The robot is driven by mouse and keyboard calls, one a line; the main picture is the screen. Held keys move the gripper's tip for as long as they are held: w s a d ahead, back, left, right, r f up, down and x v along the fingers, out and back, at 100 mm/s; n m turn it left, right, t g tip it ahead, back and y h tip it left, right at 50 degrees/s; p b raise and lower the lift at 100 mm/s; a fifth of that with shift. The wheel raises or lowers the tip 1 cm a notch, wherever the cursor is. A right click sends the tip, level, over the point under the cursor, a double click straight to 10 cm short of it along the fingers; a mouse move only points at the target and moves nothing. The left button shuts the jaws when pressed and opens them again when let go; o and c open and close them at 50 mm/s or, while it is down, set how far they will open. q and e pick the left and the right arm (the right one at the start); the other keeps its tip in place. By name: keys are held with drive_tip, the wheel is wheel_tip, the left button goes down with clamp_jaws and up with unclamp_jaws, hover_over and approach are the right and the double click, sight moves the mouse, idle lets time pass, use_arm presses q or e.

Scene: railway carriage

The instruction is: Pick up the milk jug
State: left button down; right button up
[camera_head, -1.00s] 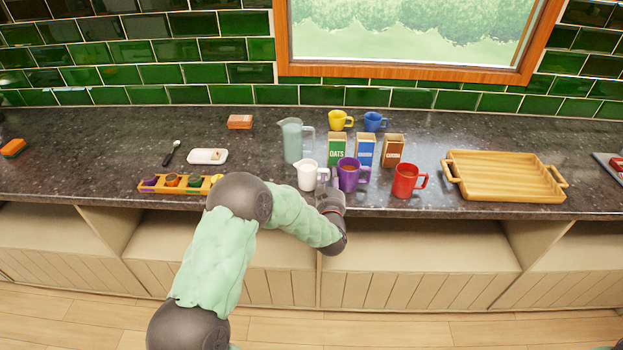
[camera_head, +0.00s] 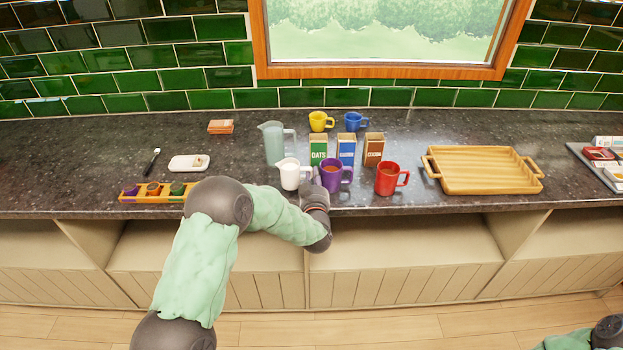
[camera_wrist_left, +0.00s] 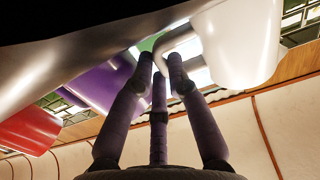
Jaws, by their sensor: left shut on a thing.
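The white milk jug (camera_head: 289,174) stands upright near the front edge of the dark counter, left of the purple mug (camera_head: 334,176). My left gripper (camera_head: 307,181) reaches in from the front between the two. Its fingers are mostly hidden by the wrist in the head view. In the left wrist view its dark fingers (camera_wrist_left: 160,73) are closed on the handle of the white jug (camera_wrist_left: 240,42). The purple mug (camera_wrist_left: 103,80) is close on their other side. I see no clear lift of the jug. My right gripper is out of view.
A red mug (camera_head: 388,179) stands to the right, and cartons such as the oats box (camera_head: 318,150) stand behind. A grey-green pitcher (camera_head: 273,143) is behind the jug. A wooden tray (camera_head: 480,185) lies further right. Counter left of the pitcher is partly clear.

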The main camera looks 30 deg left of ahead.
use_arm(q)
drive_tip(key=s+a+r+p, duration=0.4)
drive_tip(key=s+a+r, duration=0.2)
drive_tip(key=s+r, duration=0.5)
drive_tip(key=shift+s+a+r, duration=0.3)
drive_tip(key=shift+s+r, duration=0.05)
drive_tip(key=shift+s, duration=0.35)
